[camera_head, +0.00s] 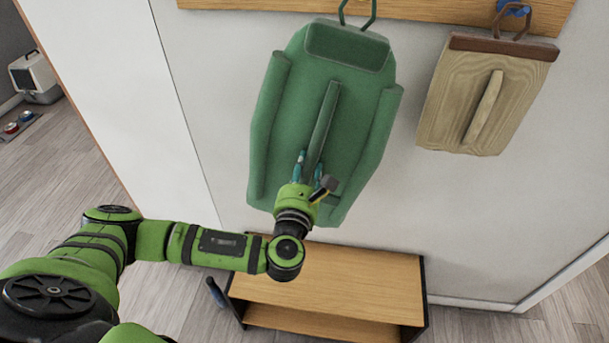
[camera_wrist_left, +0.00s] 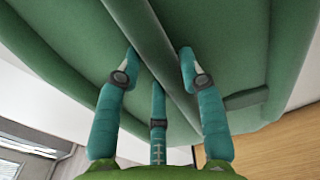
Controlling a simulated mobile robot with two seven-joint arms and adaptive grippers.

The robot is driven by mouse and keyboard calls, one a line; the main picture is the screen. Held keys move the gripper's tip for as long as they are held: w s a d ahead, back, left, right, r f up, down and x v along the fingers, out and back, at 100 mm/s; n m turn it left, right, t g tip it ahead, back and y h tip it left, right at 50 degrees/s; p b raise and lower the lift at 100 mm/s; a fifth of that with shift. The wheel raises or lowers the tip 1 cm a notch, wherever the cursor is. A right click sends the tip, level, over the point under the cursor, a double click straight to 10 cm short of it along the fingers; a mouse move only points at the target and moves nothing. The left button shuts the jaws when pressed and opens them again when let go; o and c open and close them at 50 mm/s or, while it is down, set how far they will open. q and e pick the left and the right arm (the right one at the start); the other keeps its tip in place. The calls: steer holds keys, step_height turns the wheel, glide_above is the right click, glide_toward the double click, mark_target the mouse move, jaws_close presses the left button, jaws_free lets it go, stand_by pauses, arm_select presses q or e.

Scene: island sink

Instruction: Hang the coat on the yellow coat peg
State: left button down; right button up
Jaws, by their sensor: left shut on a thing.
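The green coat (camera_head: 355,110) is upright in front of the white wall, with a raised ridge down its middle. A dark green loop (camera_head: 374,14) at its top reaches over the wooden rail and is cut off by the picture's top edge, so I cannot tell whether it is on a peg. No yellow peg shows. My left gripper (camera_head: 309,160) is shut on the coat's middle ridge at its lower half. In the left wrist view the fingers (camera_wrist_left: 158,60) sit on both sides of the ridge. My right gripper is out of view.
A wooden rail (camera_head: 420,10) runs along the wall top. A beige bag (camera_head: 485,100) hangs from a blue peg (camera_head: 513,8) to the right of the coat. A low wooden bench (camera_head: 340,275) stands below. Bare wall separates coat and bag.

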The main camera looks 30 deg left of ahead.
arm_select(q)
steer(key=shift+b+x, duration=1.25)
steer(key=shift+x, duration=0.85)
steer(key=w, duration=0.1)
steer(key=w+b, duration=0.1)
steer(key=w+a+f, duration=0.1)
steer(key=shift+w+b, duration=0.15)
steer(key=shift+b, duration=0.15)
steer(key=shift+f, duration=0.15)
